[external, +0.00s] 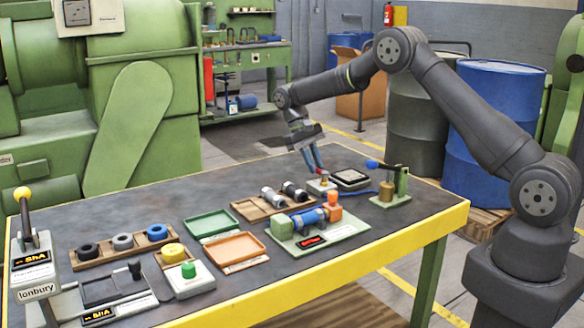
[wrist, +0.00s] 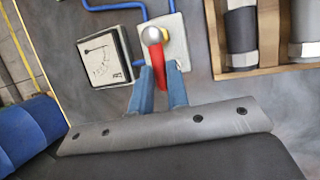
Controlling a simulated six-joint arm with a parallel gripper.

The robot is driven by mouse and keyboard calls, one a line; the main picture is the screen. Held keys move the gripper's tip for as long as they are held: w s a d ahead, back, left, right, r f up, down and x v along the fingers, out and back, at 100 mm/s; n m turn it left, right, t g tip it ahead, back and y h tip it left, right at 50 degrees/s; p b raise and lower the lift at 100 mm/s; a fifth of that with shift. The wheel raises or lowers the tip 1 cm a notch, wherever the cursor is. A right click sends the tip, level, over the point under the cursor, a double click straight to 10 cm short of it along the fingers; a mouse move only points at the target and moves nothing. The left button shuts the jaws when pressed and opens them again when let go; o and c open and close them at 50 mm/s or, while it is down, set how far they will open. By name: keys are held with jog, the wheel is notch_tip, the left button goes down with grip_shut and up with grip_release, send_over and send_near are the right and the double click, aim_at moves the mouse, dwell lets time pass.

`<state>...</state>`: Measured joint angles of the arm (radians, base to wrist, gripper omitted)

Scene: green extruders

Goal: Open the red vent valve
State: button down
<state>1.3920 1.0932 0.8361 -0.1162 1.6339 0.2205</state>
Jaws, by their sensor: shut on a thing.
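The red vent valve (wrist: 158,56) shows in the wrist view as a red lever with a round silver knob at its far end. It is mounted on a pale plate (wrist: 177,45). My gripper (wrist: 162,72) has its blue fingers on both sides of the red lever's near end and is shut on it. In the external view my gripper (external: 314,168) reaches down to the valve's small pale base (external: 322,187) near the table's back edge. The fingers hide much of the valve there.
A square dial gauge (wrist: 103,60) stands left of the valve in the wrist view, with blue tubing (wrist: 115,6) by it. A wooden tray (wrist: 268,45) with cylinders lies to the right. In the external view, a post with a blue-knobbed lever (external: 378,165) stands right of the gauge.

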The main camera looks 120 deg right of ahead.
jog(key=c, duration=1.4)
grip_release()
jog(key=v, duration=1.2)
jog(key=shift+w, duration=0.1)
jog(key=x, duration=1.2)
jog(key=shift+r, duration=0.1)
